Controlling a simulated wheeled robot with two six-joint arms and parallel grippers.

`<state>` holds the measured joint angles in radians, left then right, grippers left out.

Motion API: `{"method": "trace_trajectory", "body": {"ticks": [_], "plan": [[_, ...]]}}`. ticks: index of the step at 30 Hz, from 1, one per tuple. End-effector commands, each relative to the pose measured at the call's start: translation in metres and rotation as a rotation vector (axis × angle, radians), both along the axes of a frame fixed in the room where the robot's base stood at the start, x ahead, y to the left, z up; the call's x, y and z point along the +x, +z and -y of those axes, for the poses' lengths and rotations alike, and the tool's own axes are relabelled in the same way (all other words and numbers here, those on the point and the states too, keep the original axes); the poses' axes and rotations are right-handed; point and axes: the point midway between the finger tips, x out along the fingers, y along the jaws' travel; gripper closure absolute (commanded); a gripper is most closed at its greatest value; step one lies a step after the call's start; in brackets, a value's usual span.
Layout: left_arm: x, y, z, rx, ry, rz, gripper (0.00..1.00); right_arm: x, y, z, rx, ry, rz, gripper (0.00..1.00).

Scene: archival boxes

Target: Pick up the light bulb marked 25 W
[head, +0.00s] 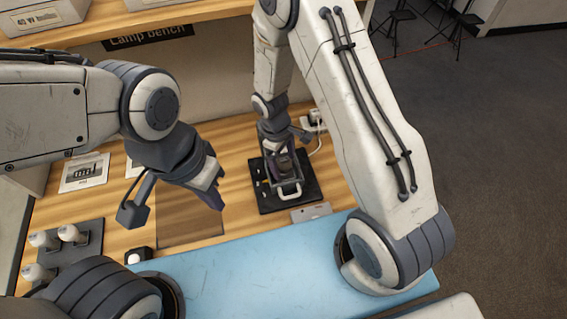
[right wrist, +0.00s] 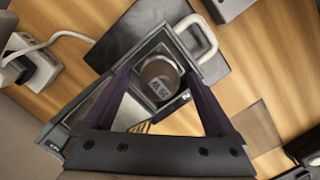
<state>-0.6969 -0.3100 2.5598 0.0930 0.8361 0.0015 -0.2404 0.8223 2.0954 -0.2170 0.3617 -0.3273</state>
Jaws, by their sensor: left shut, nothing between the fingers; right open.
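The light bulb (right wrist: 160,80) marked 25 W shows end-on in the right wrist view, its printed mark upside down. It sits inside a grey square-framed holder (right wrist: 112,78) with a white handle (right wrist: 200,38). My right gripper (right wrist: 158,72) is open, with one dark finger on each side of the bulb. I cannot tell whether the fingers touch it. In the head view my right gripper (head: 283,160) is over the holder and hides most of the bulb. My left gripper (head: 213,185) is shut and empty above the bench, left of the holder.
The holder stands on a black mat (head: 302,203). A grey rack (head: 75,252) with several white bulbs is at the left. A white socket and cable (right wrist: 40,68) lie beside the mat. Boxes (head: 40,18) stand on the shelf. A printed card (head: 84,174) lies on the bench.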

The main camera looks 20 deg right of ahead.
Motion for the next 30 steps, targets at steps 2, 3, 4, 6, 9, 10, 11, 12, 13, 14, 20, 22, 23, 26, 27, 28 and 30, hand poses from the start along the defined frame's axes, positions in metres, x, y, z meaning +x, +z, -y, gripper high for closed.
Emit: {"method": "trace_trajectory", "body": {"ticks": [2, 3, 4, 6, 9, 10, 11, 12, 13, 14, 20, 22, 23, 26, 27, 28, 30], "plan": [[-0.0001, 0.0018, -0.0001, 0.000, 0.000, 0.000, 1.00, -0.0013, -0.0071, 0.0010, 0.000, 0.000, -0.001, 0.09], [-0.0001, 0.0019, -0.0001, 0.000, 0.000, 0.000, 1.00, -0.0014, -0.0093, 0.0011, 0.001, -0.001, -0.001, 0.09], [-0.0001, 0.0019, -0.0001, 0.000, 0.000, 0.000, 1.00, -0.0014, -0.0103, 0.0011, 0.001, -0.001, -0.001, 0.09], [-0.0001, 0.0017, -0.0001, 0.000, 0.000, 0.000, 1.00, -0.0012, -0.0110, 0.0012, 0.000, -0.002, 0.001, 0.09], [-0.0001, 0.0014, 0.0000, 0.000, 0.000, 0.000, 1.00, -0.0010, -0.0109, 0.0012, 0.001, -0.001, 0.001, 0.09], [-0.0001, 0.0014, 0.0000, 0.000, 0.000, 0.000, 1.00, -0.0010, -0.0108, 0.0011, 0.001, -0.001, 0.001, 0.09], [-0.0001, 0.0014, 0.0000, 0.000, 0.000, 0.000, 1.00, -0.0010, -0.0108, 0.0011, 0.001, -0.001, 0.001, 0.17], [-0.0001, 0.0014, 0.0000, 0.000, 0.000, 0.000, 1.00, -0.0010, -0.0108, 0.0011, 0.001, -0.001, 0.001, 0.32], [-0.0001, 0.0014, 0.0000, 0.000, 0.000, 0.000, 1.00, -0.0010, -0.0107, 0.0011, 0.001, -0.001, 0.001, 0.43], [-0.0001, 0.0014, 0.0000, 0.000, 0.000, 0.000, 1.00, -0.0010, -0.0107, 0.0011, 0.001, -0.001, 0.001, 0.55], [-0.0001, 0.0015, -0.0001, 0.000, 0.000, 0.000, 1.00, -0.0010, -0.0105, 0.0011, 0.001, -0.001, 0.001, 0.99], [-0.0001, 0.0015, -0.0001, 0.000, 0.000, 0.000, 1.00, -0.0010, -0.0105, 0.0010, 0.001, -0.001, 0.001, 0.99], [-0.0001, 0.0015, -0.0001, 0.000, 0.000, 0.000, 1.00, -0.0009, -0.0104, 0.0010, 0.001, -0.001, 0.001, 0.99], [-0.0001, 0.0010, 0.0000, 0.000, 0.000, 0.000, 1.00, -0.0008, -0.0095, 0.0009, 0.001, -0.001, 0.002, 0.99], [-0.0001, 0.0006, -0.0001, 0.000, 0.000, 0.000, 1.00, -0.0007, -0.0084, 0.0010, 0.001, -0.001, 0.002, 0.99], [-0.0001, 0.0002, -0.0001, 0.000, 0.000, 0.000, 1.00, -0.0006, -0.0072, 0.0010, 0.001, -0.001, 0.002, 0.99], [-0.0001, -0.0012, -0.0001, 0.000, 0.000, 0.000, 1.00, -0.0001, -0.0027, 0.0009, 0.001, 0.000, 0.004, 0.99]]}}
